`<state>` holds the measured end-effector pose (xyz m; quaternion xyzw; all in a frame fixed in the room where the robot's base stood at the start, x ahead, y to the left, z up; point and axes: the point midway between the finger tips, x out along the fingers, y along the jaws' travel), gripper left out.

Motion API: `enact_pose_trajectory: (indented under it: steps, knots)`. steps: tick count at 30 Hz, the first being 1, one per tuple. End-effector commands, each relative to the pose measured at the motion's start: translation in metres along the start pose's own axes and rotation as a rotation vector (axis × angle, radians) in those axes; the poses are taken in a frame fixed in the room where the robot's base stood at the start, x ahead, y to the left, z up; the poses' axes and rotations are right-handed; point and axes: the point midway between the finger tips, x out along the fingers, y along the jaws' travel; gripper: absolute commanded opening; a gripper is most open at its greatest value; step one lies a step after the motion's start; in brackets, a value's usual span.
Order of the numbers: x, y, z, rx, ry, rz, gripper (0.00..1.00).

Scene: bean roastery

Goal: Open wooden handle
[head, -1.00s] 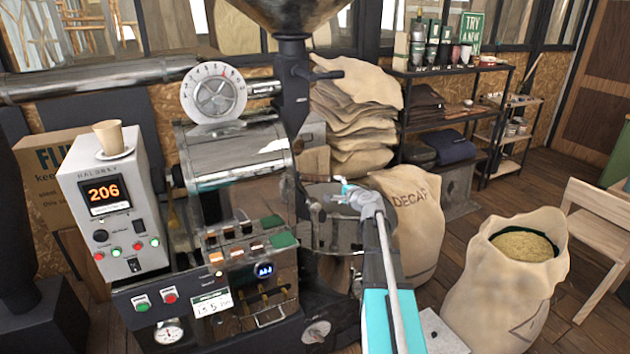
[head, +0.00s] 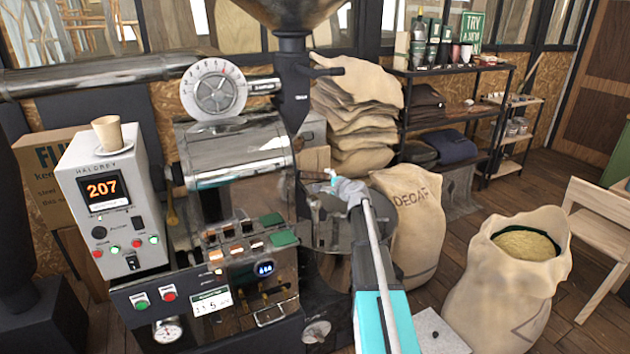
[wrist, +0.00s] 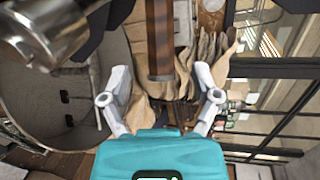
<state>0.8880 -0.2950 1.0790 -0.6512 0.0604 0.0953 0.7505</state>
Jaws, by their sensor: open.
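My gripper (head: 332,179) is in the middle of the head view, between the roaster's drum front and the sacks. It appears small and turned away there. In the wrist view my gripper (wrist: 161,74) is open, with its two grey fingers wide apart and nothing held between them. A brown wooden bar with a dark end, which looks like the wooden handle (wrist: 160,38), runs down from the top edge between the fingers. It does not appear to touch either finger, and its distance is hard to judge. I cannot clearly pick it out near my gripper in the head view.
The roaster (head: 240,155) and its control box (head: 110,205) stand left of my arm. The round cooling tray (head: 345,232) lies behind and below my gripper. A DECAF sack (head: 415,225) and an open bean sack (head: 500,285) stand right. Stacked sacks (head: 355,125) are behind.

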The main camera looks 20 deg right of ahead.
Motion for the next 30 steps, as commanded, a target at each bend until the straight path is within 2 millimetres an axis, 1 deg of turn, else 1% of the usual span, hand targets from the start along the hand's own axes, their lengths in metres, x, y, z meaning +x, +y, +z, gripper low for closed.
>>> enact_pose_trajectory:
  steps: [1, 3, 9, 12, 18, 27, 28, 30]
  knots:
    - [0.012, 0.001, -0.001, -0.001, -0.001, 0.0, 0.8]
    - [0.023, 0.001, -0.001, -0.001, -0.001, 0.001, 0.8]
    - [0.048, 0.001, -0.001, 0.0, 0.0, 0.0, 0.8]
    - [0.057, 0.001, -0.001, 0.0, 0.0, 0.0, 0.8]
    - [0.066, 0.0, 0.0, 0.0, 0.0, 0.0, 0.8]
    - [0.066, 0.0, 0.0, 0.0, 0.001, 0.0, 0.8]
    - [0.066, 0.0, 0.0, 0.0, 0.001, 0.0, 0.78]
    - [0.066, 0.0, 0.0, 0.0, 0.001, 0.0, 0.65]
